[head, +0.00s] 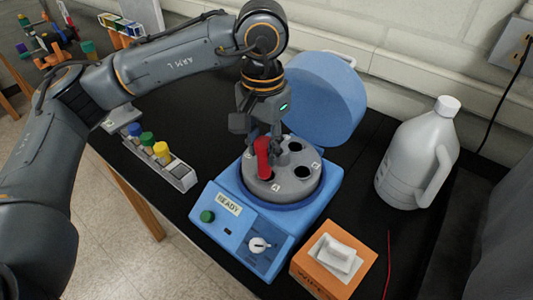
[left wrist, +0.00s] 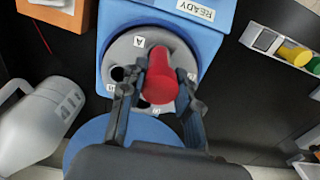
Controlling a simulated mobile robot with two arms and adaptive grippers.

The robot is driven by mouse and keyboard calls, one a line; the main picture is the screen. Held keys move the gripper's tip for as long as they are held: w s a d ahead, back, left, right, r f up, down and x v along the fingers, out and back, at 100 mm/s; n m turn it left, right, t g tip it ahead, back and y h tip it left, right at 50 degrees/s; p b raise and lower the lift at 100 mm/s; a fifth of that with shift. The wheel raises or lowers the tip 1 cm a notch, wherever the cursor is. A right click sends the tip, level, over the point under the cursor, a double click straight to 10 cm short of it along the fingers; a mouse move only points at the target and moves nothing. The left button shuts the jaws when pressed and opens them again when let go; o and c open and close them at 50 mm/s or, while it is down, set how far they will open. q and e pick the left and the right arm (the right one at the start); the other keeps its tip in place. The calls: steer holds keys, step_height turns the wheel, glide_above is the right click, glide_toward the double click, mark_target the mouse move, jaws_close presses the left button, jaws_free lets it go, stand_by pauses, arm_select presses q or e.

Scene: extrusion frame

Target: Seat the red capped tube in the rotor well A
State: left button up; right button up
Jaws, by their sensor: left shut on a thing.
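The red capped tube (head: 263,158) is held over the grey rotor (head: 308,184) of the blue centrifuge. It also shows in the left wrist view (left wrist: 163,85), cap toward the camera. My left gripper (head: 264,136) is shut on it; its two fingers flank the tube in the left wrist view (left wrist: 157,98). The tube's lower end is close to the label A (head: 276,188), which shows clearly in the left wrist view (left wrist: 139,41). The tube hides the rotor behind it, and I cannot tell whether its tip is in a well. Two other dark wells are open. My right gripper is out of view.
The centrifuge lid (head: 325,98) stands open behind the rotor. A rack (head: 181,176) with blue, green and yellow capped tubes is on the left. An orange wipes box (head: 330,265) and a white jug (head: 418,155) stand on the right. Another rack stands far back left.

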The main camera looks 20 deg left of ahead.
mark_target(266, 159)
arm_select(q)
steer(key=shift+w+d+f, duration=0.15)
steer(key=shift+w+f, duration=0.05)
steer(key=shift+f, duration=0.05)
step_height(266, 159, down, 3)
steer(key=shift+w+d+f+p, duration=0.1)
steer(key=shift+f+p, duration=0.05)
steer(key=shift+p, duration=0.35)
steer(key=shift+f, duration=0.1)
steer(key=shift+f+b, duration=0.2)
steer(key=shift+b, duration=0.2)
steer(key=o, duration=0.8)
steer(key=shift+r, duration=0.1)
steer(key=shift+o, duration=0.6)
